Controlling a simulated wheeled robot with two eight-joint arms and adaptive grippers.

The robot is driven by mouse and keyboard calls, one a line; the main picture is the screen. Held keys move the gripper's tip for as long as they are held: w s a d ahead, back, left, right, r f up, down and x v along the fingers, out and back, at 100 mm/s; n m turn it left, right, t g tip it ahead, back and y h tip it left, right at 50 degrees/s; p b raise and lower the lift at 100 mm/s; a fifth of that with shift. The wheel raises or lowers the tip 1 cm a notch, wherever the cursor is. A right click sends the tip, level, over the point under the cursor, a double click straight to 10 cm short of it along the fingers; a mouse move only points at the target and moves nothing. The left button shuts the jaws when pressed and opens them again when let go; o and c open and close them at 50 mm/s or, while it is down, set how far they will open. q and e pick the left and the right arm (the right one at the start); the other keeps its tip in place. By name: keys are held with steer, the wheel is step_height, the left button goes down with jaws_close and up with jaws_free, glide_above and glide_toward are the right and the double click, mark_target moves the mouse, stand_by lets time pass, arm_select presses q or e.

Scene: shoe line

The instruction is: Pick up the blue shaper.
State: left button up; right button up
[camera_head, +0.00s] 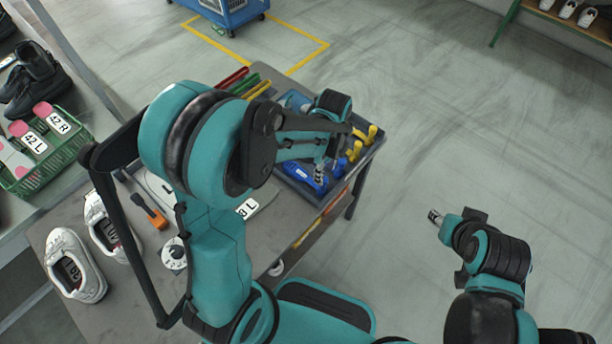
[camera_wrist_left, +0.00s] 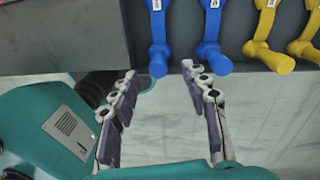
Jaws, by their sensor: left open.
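Two blue shapers lie side by side in a dark tray (camera_head: 285,186) on the cart. In the left wrist view the left blue shaper (camera_wrist_left: 158,45) and the right blue shaper (camera_wrist_left: 209,45) have their rounded ends at the tray's edge. In the head view, blue shows at the tray (camera_head: 305,176), partly hidden by my left arm. My left gripper (camera_head: 320,172) is open and empty over the tray's edge. Its fingertips (camera_wrist_left: 158,80) appear either side of the left shaper's end; contact cannot be told. My right gripper (camera_head: 434,216) is far off to the right, its jaws too small to judge.
Yellow shapers (camera_wrist_left: 265,45) lie right of the blue ones. Red, green and yellow-handled tools (camera_head: 245,83) lie at the cart's back. White shoes (camera_head: 74,264) and an orange-handled tool (camera_head: 155,214) are at the left. A green basket (camera_head: 50,165) stands far left. Open floor lies right.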

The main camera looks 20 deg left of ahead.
arm_select(q)
steer(key=shift+s+d+f+b, duration=0.1)
steer(key=shift+s+f+b, duration=0.1)
steer(key=shift+f, duration=0.3)
steer(key=shift+s+f+b, duration=0.1)
steer(key=shift+f+b, duration=0.05)
steer(key=shift+f, duration=0.35)
step_height(320, 180, down, 5)
steer(key=b, duration=0.2)
steer(key=shift+b, duration=0.3)
steer(key=shift+r, duration=0.1)
jaws_close()
